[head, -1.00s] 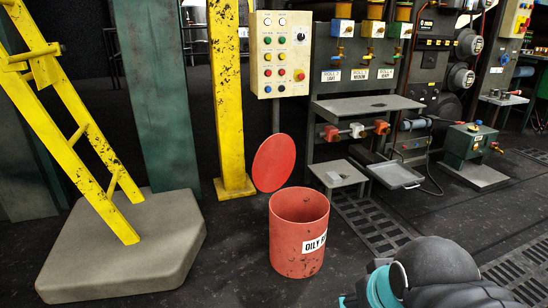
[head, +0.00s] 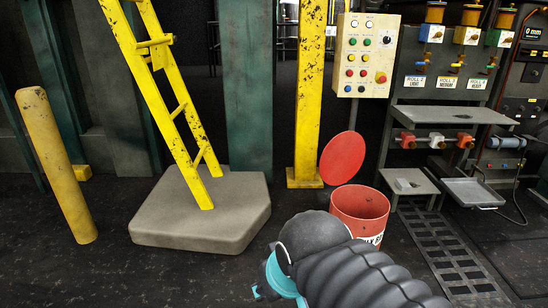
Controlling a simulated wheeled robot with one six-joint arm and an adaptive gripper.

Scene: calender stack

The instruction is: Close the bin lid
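The red bin (head: 361,205) stands on the floor right of centre in the head view, with its mouth open and a partly visible white label on its front. Its round red lid (head: 342,158) is tilted up, nearly upright, behind the left of the bin's rim. My dark ribbed arm covers the lower part of the bin. My gripper is at the teal end of the arm (head: 277,280), in front and to the left of the bin in the picture. Its fingers are mostly hidden, so I cannot tell whether they are open.
A yellow ladder (head: 172,95) stands on a grey slab (head: 205,212) at the left. A yellow post (head: 306,95) and a control panel (head: 367,57) rise behind the bin. A floor grate (head: 440,245) lies to the right. A yellow bollard (head: 55,165) stands far left.

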